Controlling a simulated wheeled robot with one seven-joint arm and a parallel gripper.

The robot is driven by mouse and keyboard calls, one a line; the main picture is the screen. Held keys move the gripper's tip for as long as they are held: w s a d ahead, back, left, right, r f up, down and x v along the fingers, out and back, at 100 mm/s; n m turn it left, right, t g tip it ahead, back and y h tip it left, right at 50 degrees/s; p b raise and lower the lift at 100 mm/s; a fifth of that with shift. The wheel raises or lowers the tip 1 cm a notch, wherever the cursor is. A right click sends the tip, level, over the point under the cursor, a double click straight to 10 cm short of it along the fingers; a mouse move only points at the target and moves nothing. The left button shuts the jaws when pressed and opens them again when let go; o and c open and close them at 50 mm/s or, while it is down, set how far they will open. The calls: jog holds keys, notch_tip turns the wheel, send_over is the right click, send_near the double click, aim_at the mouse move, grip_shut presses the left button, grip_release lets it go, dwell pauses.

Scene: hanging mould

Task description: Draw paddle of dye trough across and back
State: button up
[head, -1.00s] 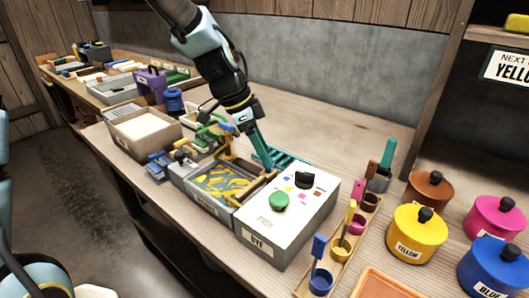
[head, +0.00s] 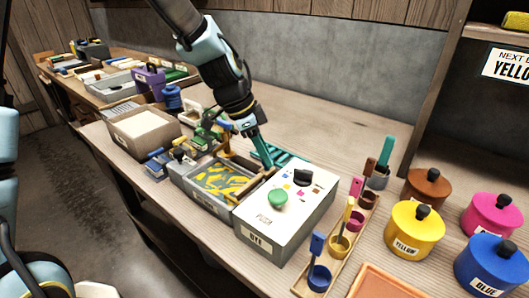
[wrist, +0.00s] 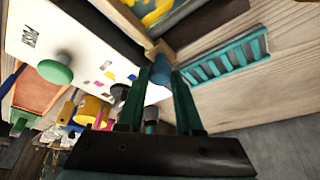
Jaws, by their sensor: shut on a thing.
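The dye trough (head: 188,187) is a grey tray with yellow streaks on dark liquid, left of the white dye box (head: 290,215). A wooden bar, seemingly the paddle (head: 254,185), lies along the trough's end beside the box. In the wrist view, the paddle (wrist: 128,18) runs diagonally to a blue-grey knob (wrist: 160,72) between the fingertips. My gripper (head: 266,160) is at the bar's far end, behind the box; in the wrist view, its teal fingers (wrist: 160,82) are shut on the knob. The exact contact is partly hidden.
A teal slatted rack (head: 290,156) lies just behind my gripper. The box has a green button (head: 277,199) and a black knob (head: 303,177). Dye cups in a wooden holder (head: 335,268) and lidded pots (head: 418,228) stand at right. The table behind the rack is clear.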

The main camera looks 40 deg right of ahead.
grip_shut()
dwell(0.8)
jog(key=w, duration=0.3)
jog(key=w+a, duration=0.1)
jog(key=w, duration=0.2)
jog(key=w+a, duration=0.1)
jog(key=w, duration=0.2)
jog(key=shift+w+a, duration=0.15)
jog(key=shift+a, duration=0.05)
jog(key=o, duration=0.7)
grip_release()
jog(key=shift+w, duration=0.1)
jog(key=shift+c, duration=0.2)
jog(key=shift+o, duration=1.1)
jog(key=shift+r, duration=0.1)
